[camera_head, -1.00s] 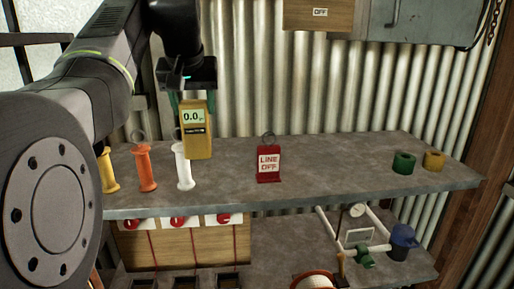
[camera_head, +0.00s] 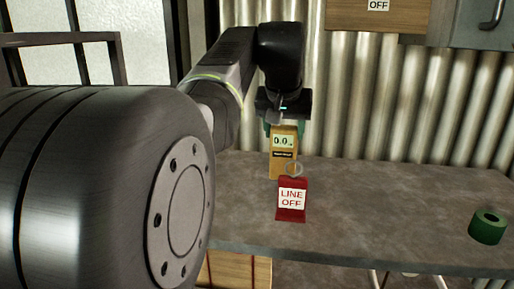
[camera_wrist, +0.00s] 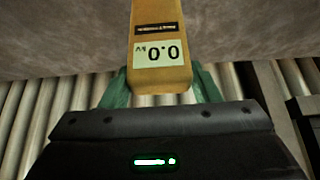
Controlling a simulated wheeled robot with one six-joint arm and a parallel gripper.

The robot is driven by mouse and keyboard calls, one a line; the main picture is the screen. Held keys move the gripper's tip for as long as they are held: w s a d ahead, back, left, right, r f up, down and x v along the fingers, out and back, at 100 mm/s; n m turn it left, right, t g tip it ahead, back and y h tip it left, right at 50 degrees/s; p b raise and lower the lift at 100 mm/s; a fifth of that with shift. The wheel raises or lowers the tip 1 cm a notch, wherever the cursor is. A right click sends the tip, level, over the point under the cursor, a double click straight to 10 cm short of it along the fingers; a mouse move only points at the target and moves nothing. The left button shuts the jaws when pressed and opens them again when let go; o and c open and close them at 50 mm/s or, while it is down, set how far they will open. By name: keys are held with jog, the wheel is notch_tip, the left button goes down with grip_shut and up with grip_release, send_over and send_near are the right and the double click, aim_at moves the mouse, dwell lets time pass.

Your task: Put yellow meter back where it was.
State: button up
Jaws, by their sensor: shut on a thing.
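The yellow meter (camera_head: 283,163) has a pale display reading 0.0 and is upright behind the red LINE OFF tag, which hides its lower right corner in the head view. My gripper (camera_head: 283,128) is above it, shut on its top end. In the wrist view the meter (camera_wrist: 160,88) sits between the green fingertips of my gripper (camera_wrist: 160,92). I cannot tell whether its base touches the bench.
The red LINE OFF tag (camera_head: 291,207) with a ring on top stands close in front of the meter. A green roll (camera_head: 488,227) is at the right of the grey bench (camera_head: 385,205). The bench between them is clear. A corrugated wall (camera_head: 400,105) stands behind.

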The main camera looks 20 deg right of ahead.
aim_at(283, 153)
jog(key=shift+f, duration=2.1)
jog(key=shift+f, duration=0.2)
jog(key=o, duration=1.5)
jog(key=shift+r, duration=0.1)
